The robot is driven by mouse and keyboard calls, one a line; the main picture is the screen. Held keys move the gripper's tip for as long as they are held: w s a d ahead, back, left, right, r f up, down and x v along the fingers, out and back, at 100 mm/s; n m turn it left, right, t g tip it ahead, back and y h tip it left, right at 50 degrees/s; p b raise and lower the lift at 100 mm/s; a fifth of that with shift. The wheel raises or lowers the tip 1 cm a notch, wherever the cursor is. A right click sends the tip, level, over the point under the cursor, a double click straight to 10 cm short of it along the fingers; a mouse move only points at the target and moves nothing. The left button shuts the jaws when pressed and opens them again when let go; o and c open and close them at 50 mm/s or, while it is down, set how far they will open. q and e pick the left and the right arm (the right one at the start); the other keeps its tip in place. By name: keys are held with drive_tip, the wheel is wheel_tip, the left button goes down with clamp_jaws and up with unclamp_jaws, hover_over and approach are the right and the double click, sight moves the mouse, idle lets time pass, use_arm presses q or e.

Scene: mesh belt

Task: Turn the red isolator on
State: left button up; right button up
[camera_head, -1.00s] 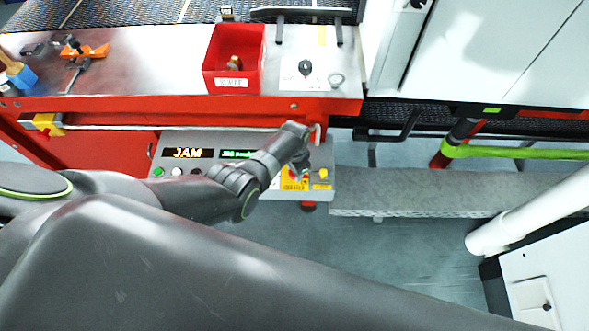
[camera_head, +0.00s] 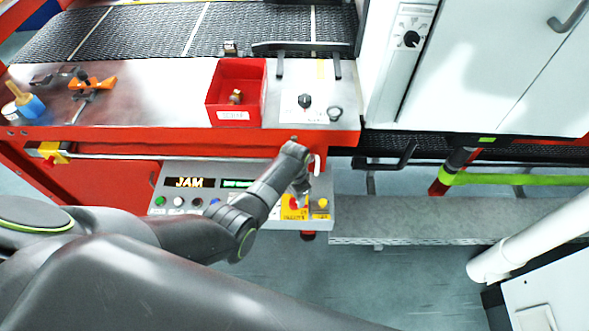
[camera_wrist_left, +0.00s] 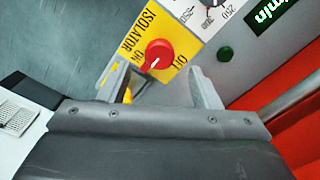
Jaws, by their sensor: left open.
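The red isolator knob (camera_wrist_left: 158,53) sits on a yellow plate (camera_wrist_left: 150,22) lettered ISOLATOR, ON and OFF. Its white mark points down-left in the left wrist view, to the ON side; I cannot tell if it is exactly at ON. My left gripper (camera_wrist_left: 159,72) is open, with one finger on each side below the knob in that view and no visible contact. In the head view my left gripper (camera_head: 301,192) is over the yellow plate (camera_head: 292,213) at the panel's right end and hides most of the knob. My right gripper is not in view.
The control panel (camera_head: 170,211) has a JAM display (camera_head: 188,182), several buttons and a yellow button (camera_head: 320,204). A red bin (camera_head: 235,113) stands on the metal table above. A green-wrapped bar (camera_head: 520,179) and a white pipe (camera_head: 520,235) are at right.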

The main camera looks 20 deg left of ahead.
sight(294, 202)
use_arm(q)
wheel_tip(294, 202, up, 13)
drive_tip(key=shift+f, duration=0.15)
idle(0.4)
idle(0.4)
